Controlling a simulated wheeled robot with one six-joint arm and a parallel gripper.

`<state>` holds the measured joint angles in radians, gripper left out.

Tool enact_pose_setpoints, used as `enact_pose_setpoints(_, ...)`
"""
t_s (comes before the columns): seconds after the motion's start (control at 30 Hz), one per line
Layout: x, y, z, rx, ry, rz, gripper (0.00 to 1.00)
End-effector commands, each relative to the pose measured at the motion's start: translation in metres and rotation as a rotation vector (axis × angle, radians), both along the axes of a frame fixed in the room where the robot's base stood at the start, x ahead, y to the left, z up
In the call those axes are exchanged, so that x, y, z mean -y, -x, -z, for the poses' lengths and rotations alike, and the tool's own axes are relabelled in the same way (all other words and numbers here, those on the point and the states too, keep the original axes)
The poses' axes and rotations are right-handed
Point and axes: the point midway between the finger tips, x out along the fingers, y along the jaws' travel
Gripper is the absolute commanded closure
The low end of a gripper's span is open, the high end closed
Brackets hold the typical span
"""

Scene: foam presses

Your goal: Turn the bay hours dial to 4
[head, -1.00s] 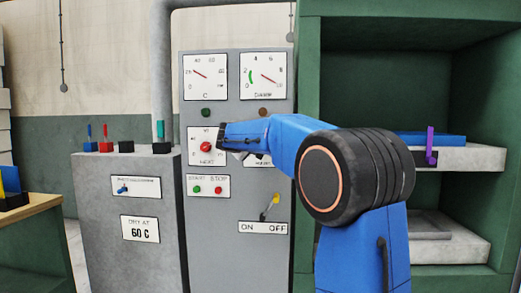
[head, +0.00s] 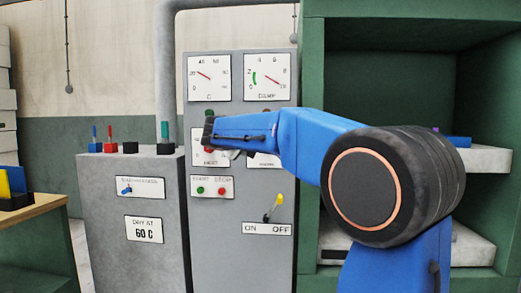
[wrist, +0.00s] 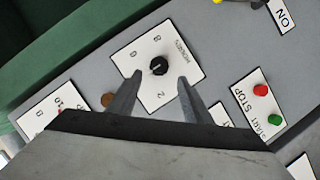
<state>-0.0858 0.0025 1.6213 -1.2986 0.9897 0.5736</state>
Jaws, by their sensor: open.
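The hours dial is a black round knob (wrist: 159,66) on a white plate (wrist: 182,47) with numbers around it, seen turned round in the wrist view. Its pointer is too small to read. My gripper (wrist: 160,79) is open and empty. Its two fingers appear on either side of the knob's lower part in the picture, and I cannot tell how far they are from the panel. In the head view my blue arm crosses in front of the grey panel and hides the knob. Only the lower edge of its plate (head: 264,161) shows there.
The heat dial's red knob (head: 209,149) is partly hidden by my gripper. Green and red START/STOP buttons (head: 211,190) and a yellow-tipped ON/OFF lever (head: 274,207) are below. Two gauges (head: 209,77) are above. A green press frame (head: 312,120) stands right.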

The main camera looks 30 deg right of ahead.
Motion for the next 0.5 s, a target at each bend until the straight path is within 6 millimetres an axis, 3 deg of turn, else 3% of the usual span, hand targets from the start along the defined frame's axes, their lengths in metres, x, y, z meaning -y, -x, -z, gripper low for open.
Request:
enact_pose_setpoints(0.2,-0.034,0.026,-0.011,0.001,0.000,-0.003,0.55)
enact_pose_setpoints(0.5,-0.058,0.046,-0.019,0.000,-0.001,-0.001,0.55)
